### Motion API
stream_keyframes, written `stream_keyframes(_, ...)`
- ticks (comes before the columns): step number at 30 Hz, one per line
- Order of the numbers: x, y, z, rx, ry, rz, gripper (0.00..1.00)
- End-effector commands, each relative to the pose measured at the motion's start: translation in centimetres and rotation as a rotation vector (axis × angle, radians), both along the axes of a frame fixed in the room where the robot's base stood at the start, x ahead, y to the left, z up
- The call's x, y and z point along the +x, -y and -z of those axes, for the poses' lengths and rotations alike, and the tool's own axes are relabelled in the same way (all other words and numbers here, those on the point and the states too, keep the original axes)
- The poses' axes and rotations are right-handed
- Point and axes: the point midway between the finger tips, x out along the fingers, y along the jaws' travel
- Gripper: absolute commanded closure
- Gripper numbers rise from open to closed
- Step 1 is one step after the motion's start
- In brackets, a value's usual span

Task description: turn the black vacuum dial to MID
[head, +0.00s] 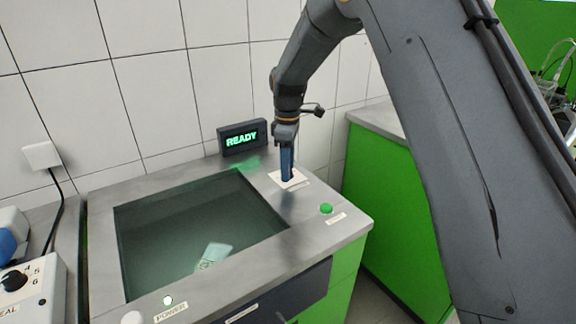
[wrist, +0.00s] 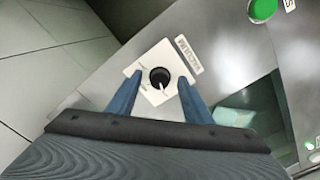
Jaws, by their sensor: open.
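The black vacuum dial (wrist: 159,77) sits on a white square plate (wrist: 147,58) with a label reading VACUUM beside it. The dial has a light pointer mark, and its marked positions are too small to read. My gripper (wrist: 156,75) is open, with one blue finger on each side of the dial. Whether the fingers touch the dial I cannot tell. In the head view my gripper (head: 287,176) points down at the plate (head: 299,178) on the bench top, and it hides the dial there.
A lit READY display (head: 242,138) stands behind the plate. A green button (head: 326,208) is on the bench to the right front. A sunken glass-like window (head: 170,235) with a pale object (head: 214,256) inside lies left. A box with a black knob (head: 14,281) is at far left.

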Motion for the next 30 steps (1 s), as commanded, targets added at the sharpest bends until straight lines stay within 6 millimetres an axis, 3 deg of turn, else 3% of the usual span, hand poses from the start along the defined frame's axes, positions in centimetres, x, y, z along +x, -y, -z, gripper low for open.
stream_keyframes(4, 0.00, -0.01, -0.02, 0.000, 0.000, 0.000, 0.58)
stream_keyframes(11, 0.00, -0.02, -0.04, 0.000, 0.000, 0.000, 0.95)
stream_keyframes(20, 0.01, -0.04, -0.08, 0.000, 0.001, 0.035, 0.95)
stream_keyframes(30, 0.05, -0.06, -0.19, 0.000, 0.002, 0.252, 0.95)
